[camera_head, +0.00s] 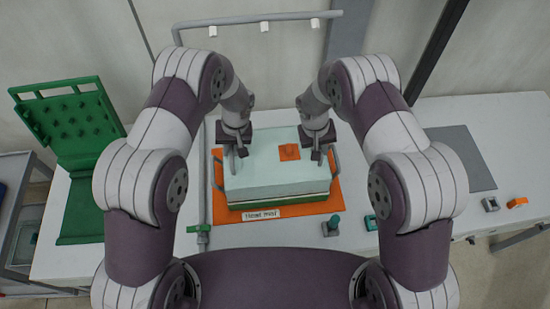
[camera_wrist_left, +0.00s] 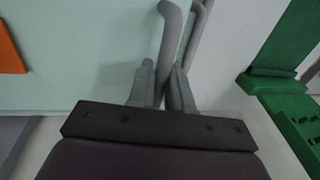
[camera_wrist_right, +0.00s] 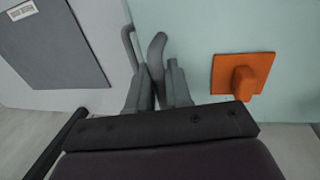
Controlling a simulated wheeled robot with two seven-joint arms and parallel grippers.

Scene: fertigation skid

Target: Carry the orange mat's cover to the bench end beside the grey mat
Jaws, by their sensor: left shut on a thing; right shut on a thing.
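The pale mint cover (camera_head: 270,165) is a wide box-like lid with an orange square knob (camera_head: 289,152) on top. It sits over a green and white base on the orange mat (camera_head: 292,213), which has a label at its front. My left gripper (camera_head: 238,153) is shut on the cover's left grey handle, seen between its fingers in the left wrist view (camera_wrist_left: 168,60). My right gripper (camera_head: 317,158) is shut on the right handle, also seen in the right wrist view (camera_wrist_right: 157,55). The grey mat (camera_head: 464,150) lies at the bench's right end, partly behind my right arm.
A green pegged rack (camera_head: 75,125) stands at the bench's left. A grey pipe with a green valve (camera_head: 202,230) runs left of the orange mat. Small green-topped fittings (camera_head: 333,224) lie at the front; a grey block (camera_head: 490,204) and orange piece (camera_head: 517,203) lie right.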

